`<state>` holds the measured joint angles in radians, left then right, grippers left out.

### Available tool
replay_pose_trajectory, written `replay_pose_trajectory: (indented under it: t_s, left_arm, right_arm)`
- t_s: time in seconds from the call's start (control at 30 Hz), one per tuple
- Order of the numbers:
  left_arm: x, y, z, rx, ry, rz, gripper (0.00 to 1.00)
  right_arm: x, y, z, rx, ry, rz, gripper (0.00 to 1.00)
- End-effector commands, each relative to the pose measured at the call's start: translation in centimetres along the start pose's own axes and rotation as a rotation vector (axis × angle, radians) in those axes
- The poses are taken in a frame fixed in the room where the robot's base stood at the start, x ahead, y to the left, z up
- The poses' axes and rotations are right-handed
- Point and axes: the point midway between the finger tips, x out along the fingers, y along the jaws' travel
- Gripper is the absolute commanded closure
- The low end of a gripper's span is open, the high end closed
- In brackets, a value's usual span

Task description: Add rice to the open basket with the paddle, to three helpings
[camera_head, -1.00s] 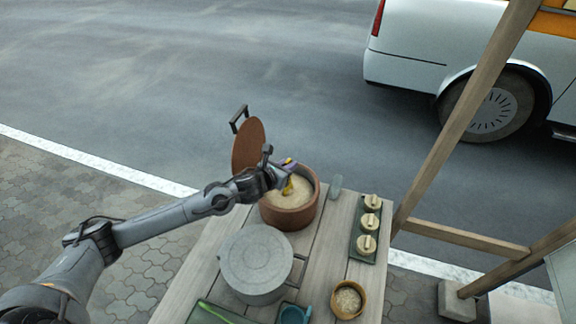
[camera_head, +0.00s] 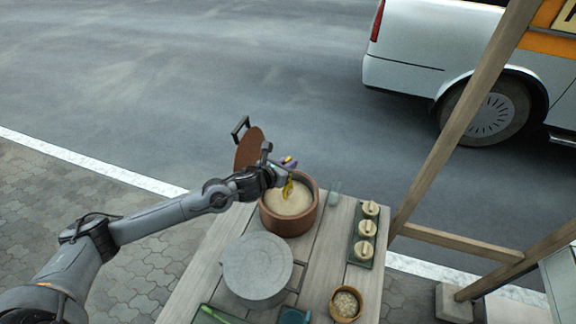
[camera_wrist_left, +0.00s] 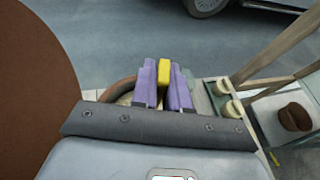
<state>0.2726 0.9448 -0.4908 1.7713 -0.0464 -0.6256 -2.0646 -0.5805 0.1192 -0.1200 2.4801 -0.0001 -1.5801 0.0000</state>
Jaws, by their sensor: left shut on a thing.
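My left gripper (camera_head: 289,163) is shut on the yellow paddle (camera_head: 288,188). In the left wrist view its purple fingers (camera_wrist_left: 163,88) clasp the yellow handle (camera_wrist_left: 164,72). The paddle points down over the rice (camera_head: 284,204) in the brown pot (camera_head: 290,226). I cannot tell whether its tip touches the rice or carries any. The open basket (camera_head: 333,307), round and tan, stands at the table's near right with some pale rice (camera_head: 346,302) in it. My right gripper is out of view.
A brown lid (camera_head: 249,148) stands upright behind the pot, close to my left wrist. A grey lidded pot (camera_head: 257,268) sits in front. Three closed baskets (camera_head: 366,228) line a green tray (camera_head: 353,254) at right.

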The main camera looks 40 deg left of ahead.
Motion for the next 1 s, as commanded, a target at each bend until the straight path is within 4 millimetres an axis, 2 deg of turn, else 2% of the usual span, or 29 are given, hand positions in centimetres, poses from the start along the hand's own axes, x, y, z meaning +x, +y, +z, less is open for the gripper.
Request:
replay_pose_trajectory:
  t_s: [0.03, 0.5, 1.0]
  left_arm:
    - [-0.4, 0.0, 0.9, 0.001, -0.002, 0.000, 1.00]
    - [-2.0, 0.0, 4.9, 0.001, -0.002, -0.001, 1.00]
    - [-2.1, -0.2, 5.0, 0.008, -0.001, -0.018, 1.00]
  right_arm:
    - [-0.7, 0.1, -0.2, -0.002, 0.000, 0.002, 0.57]
    - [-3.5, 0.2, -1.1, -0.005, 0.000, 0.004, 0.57]
    - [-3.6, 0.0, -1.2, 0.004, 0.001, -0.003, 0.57]
